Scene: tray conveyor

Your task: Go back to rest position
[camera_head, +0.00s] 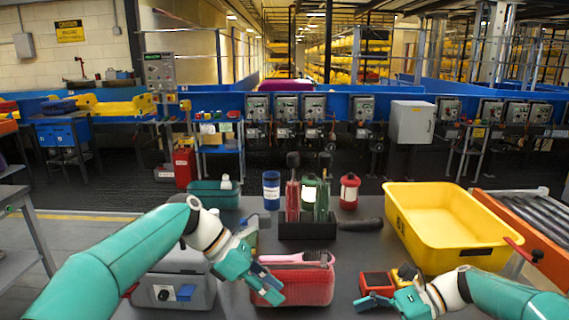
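My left gripper (262,268) comes in from the left over the front of the table (345,250). Its teal fingers are apart, and they overlap the left end of a red basket (303,284) in the picture. I see nothing held between them. My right gripper (385,302) is low at the front right, with teal fingers spread and nothing seen between them. It is just in front of a small red block-like item (377,282) and a yellow-and-black item (406,274). Whether it touches them is unclear.
A grey case (172,292) stands at the front left, partly behind my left arm. A black holder (307,229) with upright tools, a blue can (271,187) and a red lantern (349,190) stand farther back. A yellow bin (448,226) is on the right, beside a roller conveyor (535,222).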

